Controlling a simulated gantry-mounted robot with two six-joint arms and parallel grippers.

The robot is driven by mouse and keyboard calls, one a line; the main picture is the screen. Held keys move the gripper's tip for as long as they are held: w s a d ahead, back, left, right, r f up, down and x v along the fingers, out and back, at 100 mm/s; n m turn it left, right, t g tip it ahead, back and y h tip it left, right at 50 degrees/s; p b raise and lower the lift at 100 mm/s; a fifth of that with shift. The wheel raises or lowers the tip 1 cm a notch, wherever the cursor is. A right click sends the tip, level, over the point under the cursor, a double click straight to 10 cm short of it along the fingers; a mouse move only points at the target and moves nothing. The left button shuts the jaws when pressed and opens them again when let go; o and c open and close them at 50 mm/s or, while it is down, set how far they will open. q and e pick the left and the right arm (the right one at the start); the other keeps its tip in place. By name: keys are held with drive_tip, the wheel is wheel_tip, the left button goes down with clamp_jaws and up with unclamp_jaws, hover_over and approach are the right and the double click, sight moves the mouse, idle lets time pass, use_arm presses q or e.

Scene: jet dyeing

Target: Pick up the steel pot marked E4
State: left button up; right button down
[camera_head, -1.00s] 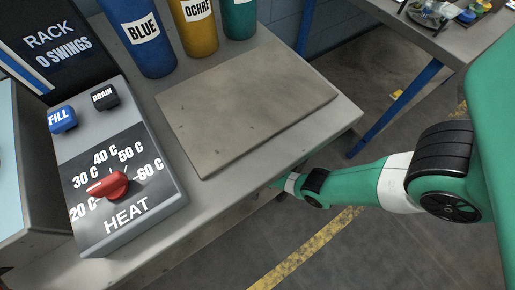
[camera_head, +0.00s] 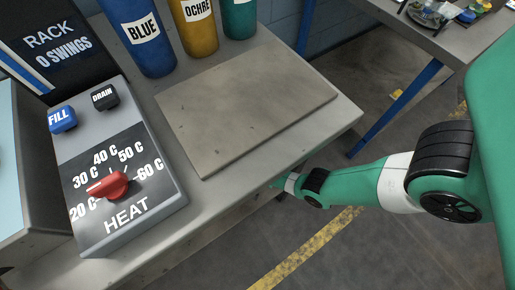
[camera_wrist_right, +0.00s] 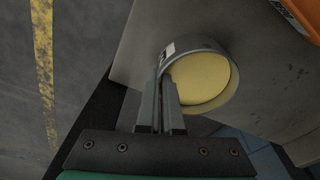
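A round steel pot (camera_wrist_right: 221,101) with pale yellow contents shows in the right wrist view. A small white label (camera_wrist_right: 167,51) sits on its outer wall near the rim; its marking is too small to read. My right gripper (camera_wrist_right: 163,76) is at the pot's near-left rim, one finger inside the wall and one outside, with the fingers close together on it. Whether the pot is lifted cannot be told. In the head view the right arm reaches past the bench edge, its gripper hidden, and no pot shows. My left gripper is in neither view.
The head view shows a bench with a bare grey plate (camera_head: 245,105), a heat control box (camera_head: 150,215) with a red knob, and blue (camera_head: 150,55), ochre (camera_head: 198,40) and green bottles behind. An orange object (camera_wrist_right: 300,18) is at the right wrist view's corner.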

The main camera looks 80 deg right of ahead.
drive_tip(key=shift+r, duration=0.1)
idle(0.4)
drive_tip(key=shift+r+p, duration=0.5)
drive_tip(key=shift+p, duration=0.1)
wheel_tip(320, 180, up, 3)
drive_tip(key=p, duration=0.3)
drive_tip(key=shift+f, duration=0.1)
drive_tip(key=a+r+p, duration=0.9)
drive_tip(key=a+p, duration=0.1)
drive_tip(key=a, duration=0.4)
drive_tip(key=shift+s, duration=0.2)
